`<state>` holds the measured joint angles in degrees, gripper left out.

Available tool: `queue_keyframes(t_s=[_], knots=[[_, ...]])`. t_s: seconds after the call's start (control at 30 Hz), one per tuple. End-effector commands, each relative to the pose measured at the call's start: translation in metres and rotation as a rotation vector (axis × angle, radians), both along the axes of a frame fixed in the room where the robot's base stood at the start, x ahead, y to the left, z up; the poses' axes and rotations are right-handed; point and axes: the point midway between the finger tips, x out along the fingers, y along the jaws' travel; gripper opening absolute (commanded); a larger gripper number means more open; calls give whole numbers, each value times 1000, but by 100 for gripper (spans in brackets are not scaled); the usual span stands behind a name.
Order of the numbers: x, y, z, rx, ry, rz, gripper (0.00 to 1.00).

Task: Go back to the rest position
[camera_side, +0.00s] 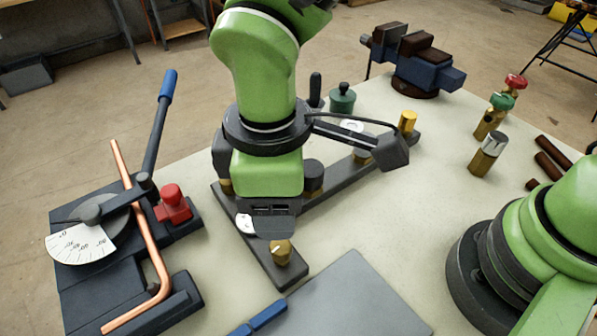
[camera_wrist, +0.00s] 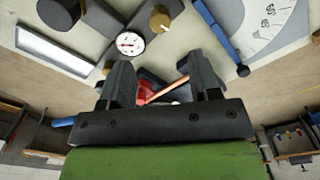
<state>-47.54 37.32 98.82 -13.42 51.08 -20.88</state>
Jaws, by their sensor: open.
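My gripper (camera_side: 268,222) points down over the dark manifold (camera_side: 262,262), close to a brass knob (camera_side: 281,252) and a small white gauge (camera_side: 245,222) in the side view. In the wrist view my gripper's two dark fingers (camera_wrist: 162,72) stand apart with nothing held between them. The white gauge (camera_wrist: 130,43) and the brass knob (camera_wrist: 160,19) show beyond the fingertips there. The fingers partly hide the bench behind them. In the side view the fingers are mostly hidden by the gripper's body.
A tube bender with a blue-tipped lever (camera_side: 158,125), copper pipe (camera_side: 152,245) and red block (camera_side: 173,203) stands left. A grey plate (camera_side: 350,300) lies in front. Brass fittings (camera_side: 488,155) and a blue vise (camera_side: 425,72) stand at the right and back.

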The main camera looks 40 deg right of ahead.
Motion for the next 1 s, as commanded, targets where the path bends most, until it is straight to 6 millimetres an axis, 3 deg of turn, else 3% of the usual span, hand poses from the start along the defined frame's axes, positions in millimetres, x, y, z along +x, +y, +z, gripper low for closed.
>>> queue_keyframes(t_s=[0.17,0.27,0.43,0.7,0.83,1.0], knots=[[7,-14,21,35,-21,-79,57],[15,-39,52,90,-53,-208,57],[13,-98,107,207,-128,-492,57],[-29,-178,159,394,-270,-923,57],[-54,-202,166,473,-338,-1092,57],[-76,-216,167,541,-399,-1226,57]])
